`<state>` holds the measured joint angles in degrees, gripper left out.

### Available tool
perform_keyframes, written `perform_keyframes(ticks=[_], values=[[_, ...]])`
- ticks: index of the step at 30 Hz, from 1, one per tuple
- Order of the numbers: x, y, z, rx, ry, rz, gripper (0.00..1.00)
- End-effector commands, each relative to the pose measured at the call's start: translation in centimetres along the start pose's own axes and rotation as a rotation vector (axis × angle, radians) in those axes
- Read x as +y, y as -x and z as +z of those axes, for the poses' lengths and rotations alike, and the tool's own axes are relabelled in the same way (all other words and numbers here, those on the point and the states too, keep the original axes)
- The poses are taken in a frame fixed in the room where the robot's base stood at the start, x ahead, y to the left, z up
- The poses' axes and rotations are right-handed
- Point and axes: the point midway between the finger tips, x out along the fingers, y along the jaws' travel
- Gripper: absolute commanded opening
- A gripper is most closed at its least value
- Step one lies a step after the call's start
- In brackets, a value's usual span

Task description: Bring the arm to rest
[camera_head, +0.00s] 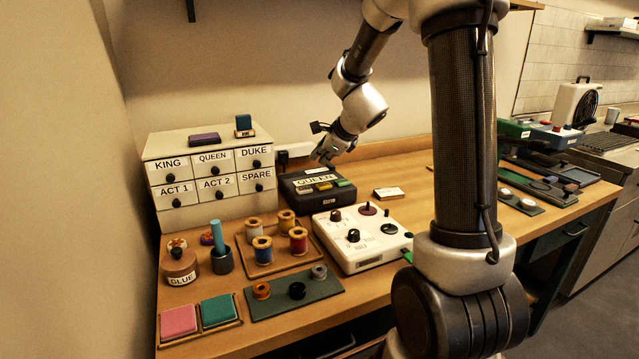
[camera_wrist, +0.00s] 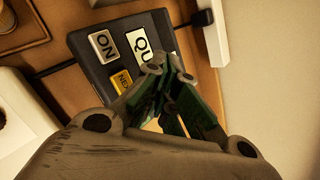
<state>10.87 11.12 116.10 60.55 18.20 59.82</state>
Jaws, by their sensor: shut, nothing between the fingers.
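My gripper (camera_head: 322,158) is above the back of a black box labelled QUEEN (camera_head: 297,194), which stands on the wooden table. My arm reaches over the table from the column at the right. In the wrist view my gripper (camera_wrist: 172,80) has its fingers together with nothing held. The black box (camera_wrist: 88,62) lies beyond the fingers there, and they hide part of its label. A grey key and a yellow key show on its top. I cannot tell whether the fingertips touch the box.
A white drawer cabinet (camera_head: 167,203) stands at the back left. A white control box with knobs (camera_head: 372,257) sits in front of the black box. Thread spools (camera_head: 298,241), a glue pot (camera_head: 180,267) and two coloured pads stand at the front left. My column blocks part of the view.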

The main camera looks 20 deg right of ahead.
Motion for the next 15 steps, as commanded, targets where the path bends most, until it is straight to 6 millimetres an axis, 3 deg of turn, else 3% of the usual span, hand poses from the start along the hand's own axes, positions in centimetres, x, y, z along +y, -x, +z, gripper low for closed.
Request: perform_keyframes(ticks=[11, 15], values=[[0.0, 0.0, 0.0, 0.0, 0.022, 0.001, 0.0], [1.5, 0.1, 0.1, -0.022, 0.211, 0.065, 0.0]])
